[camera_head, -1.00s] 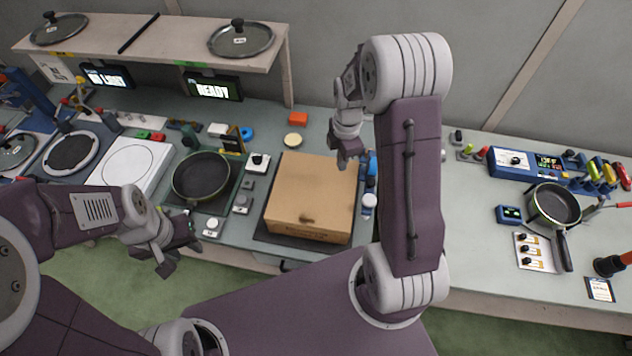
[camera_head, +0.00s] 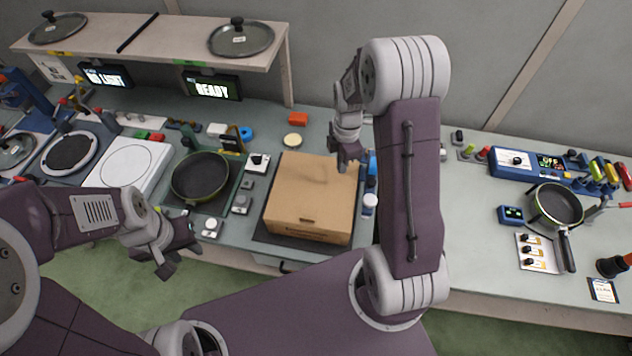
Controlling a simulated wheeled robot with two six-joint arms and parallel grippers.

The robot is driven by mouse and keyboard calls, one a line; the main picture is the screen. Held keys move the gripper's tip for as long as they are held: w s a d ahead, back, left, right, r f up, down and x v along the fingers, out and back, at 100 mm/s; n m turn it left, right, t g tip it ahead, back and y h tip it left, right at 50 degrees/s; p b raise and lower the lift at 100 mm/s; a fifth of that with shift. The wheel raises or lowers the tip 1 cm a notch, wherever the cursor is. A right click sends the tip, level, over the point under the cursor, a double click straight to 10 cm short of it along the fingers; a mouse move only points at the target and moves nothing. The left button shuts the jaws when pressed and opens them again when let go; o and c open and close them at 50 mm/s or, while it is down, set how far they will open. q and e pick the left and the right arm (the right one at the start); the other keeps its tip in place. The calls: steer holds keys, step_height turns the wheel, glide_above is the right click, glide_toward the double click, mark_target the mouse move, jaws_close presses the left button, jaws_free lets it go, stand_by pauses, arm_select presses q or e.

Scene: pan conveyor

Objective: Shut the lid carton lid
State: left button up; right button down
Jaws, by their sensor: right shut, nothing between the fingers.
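The brown lid carton (camera_head: 311,190) sits on a dark mat (camera_head: 262,237) in the middle of the counter. Its lid lies flat or nearly flat over the top; whether it is fully seated I cannot tell. A small dark slot shows near the front edge. My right gripper (camera_head: 349,162) is shut and empty, pointing down at the carton's back right corner; whether it touches the lid I cannot tell. My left gripper (camera_head: 178,260) hangs empty in front of the counter edge, left of the carton, with its fingers apart.
A dark frying pan (camera_head: 200,178) stands left of the carton, beside small control boxes. Blue and white bottles (camera_head: 370,203) stand close to its right.

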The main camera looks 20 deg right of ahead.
mark_target(340, 181)
steer(key=shift+f+b, duration=1.25)
steer(key=shift+f, duration=0.7)
stand_by(0.6)
steer(key=shift+r, duration=0.1)
step_height(340, 181, up, 8)
steer(key=p, duration=0.7)
stand_by(0.4)
